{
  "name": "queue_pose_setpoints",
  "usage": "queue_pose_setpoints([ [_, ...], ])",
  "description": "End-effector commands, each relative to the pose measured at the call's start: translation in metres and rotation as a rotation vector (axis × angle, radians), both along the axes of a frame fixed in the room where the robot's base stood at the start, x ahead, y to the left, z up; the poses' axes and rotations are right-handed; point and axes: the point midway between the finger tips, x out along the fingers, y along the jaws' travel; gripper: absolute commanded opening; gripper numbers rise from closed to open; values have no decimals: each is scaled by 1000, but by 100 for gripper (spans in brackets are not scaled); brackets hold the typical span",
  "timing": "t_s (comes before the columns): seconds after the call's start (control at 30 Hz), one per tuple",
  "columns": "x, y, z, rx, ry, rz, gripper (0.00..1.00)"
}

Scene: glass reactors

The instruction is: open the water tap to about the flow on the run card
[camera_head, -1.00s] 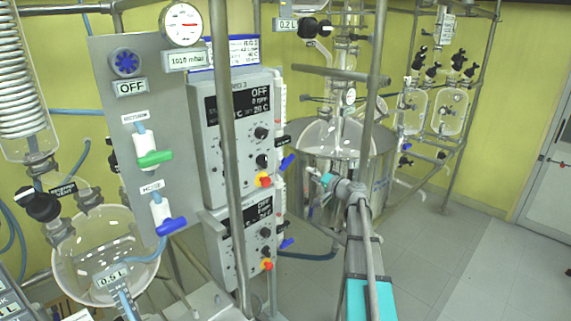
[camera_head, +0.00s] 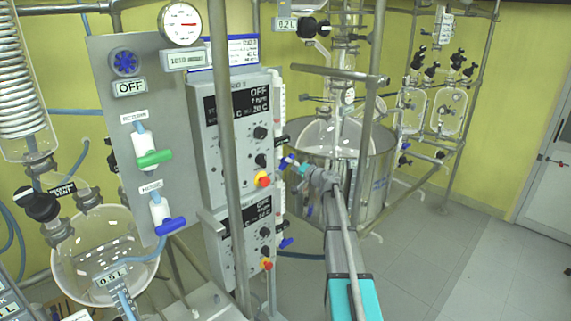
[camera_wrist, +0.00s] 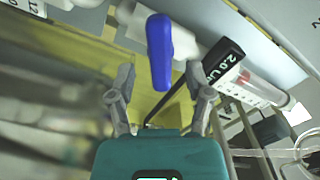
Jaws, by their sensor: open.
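A blue tap handle (camera_head: 287,162) sits on the right side of the upper control box. In the wrist view the blue handle (camera_wrist: 160,52) hangs from a white valve body (camera_wrist: 187,42), pointing toward my gripper. My gripper (camera_wrist: 160,78) is open, with one finger on each side of the handle's lower end; I see no clear contact. In the head view my gripper (camera_head: 301,167) is just right of this tap. A clear flow tube (camera_wrist: 255,91) with a red float is right of the handle, by a black tag (camera_wrist: 222,66) reading about 2.0 L.
A second blue handle (camera_head: 286,243) is on the lower control box (camera_head: 246,238). A metal post (camera_head: 228,150) stands before the boxes. A printed card (camera_head: 236,52) is above the upper box. A steel vessel (camera_head: 367,175) stands behind my arm. The floor at right is clear.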

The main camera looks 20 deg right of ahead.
Motion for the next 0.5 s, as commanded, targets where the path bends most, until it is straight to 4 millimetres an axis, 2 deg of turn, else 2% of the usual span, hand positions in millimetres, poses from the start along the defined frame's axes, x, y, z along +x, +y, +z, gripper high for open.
queue_pose_setpoints([
  [0.03,9,2,0,0,0,1,66],
  [0.2,24,8,0,0,0,1,66],
  [0.5,32,12,0,0,0,1,66],
])
